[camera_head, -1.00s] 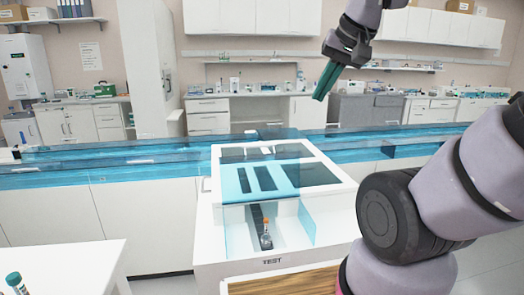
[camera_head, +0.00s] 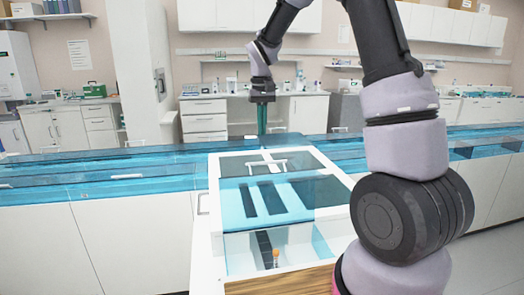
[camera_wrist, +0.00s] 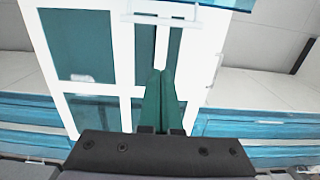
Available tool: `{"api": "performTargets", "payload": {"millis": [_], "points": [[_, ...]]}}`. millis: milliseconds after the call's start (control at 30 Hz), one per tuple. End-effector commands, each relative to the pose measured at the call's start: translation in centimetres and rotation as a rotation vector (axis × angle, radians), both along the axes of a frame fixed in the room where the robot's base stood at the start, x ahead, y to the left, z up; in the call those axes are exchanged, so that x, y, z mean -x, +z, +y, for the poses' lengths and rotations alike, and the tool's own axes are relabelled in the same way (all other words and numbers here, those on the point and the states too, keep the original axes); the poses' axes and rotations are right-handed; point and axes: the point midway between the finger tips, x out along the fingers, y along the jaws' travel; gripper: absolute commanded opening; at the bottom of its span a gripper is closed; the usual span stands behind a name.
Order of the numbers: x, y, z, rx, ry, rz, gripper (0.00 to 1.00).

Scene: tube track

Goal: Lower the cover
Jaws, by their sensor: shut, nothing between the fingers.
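The cover (camera_head: 232,165) is a clear bluish pane on the white box-shaped station (camera_head: 216,215) in the head view. A white bar handle (camera_head: 266,164) crosses its upper part; the handle also shows in the wrist view (camera_wrist: 160,20). I cannot tell exactly how far the cover is tilted. My gripper (camera_head: 262,132) has green fingers pointing down, just beyond the station's back edge in the picture. In the wrist view the fingers (camera_wrist: 160,72) are together and empty, with the handle ahead of their tips, apart from them.
A tube with an orange cap (camera_head: 276,257) stands inside the station's front part, by a dark slot. A blue glassy track (camera_head: 110,168) runs behind the station to both sides. White cabinets (camera_head: 205,118) line the back wall. A wooden surface (camera_head: 290,283) is at the front.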

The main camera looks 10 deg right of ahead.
Motion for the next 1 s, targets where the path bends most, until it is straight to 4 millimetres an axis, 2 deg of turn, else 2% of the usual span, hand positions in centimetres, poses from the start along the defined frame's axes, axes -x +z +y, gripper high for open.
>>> {"api": "performTargets", "payload": {"millis": [167,600,667,800,1000], "points": [[0.0,-1.6,0.1,0.003,0.004,0.006,0.00],[0.4,-10.6,0.0,0.002,0.001,0.007,0.00],[1.5,-9.6,0.1,0.001,0.002,0.002,0.00],[3.1,-9.0,0.0,0.001,0.002,0.003,0.00],[4.0,-8.7,0.0,0.001,0.001,0.003,0.00]]}}
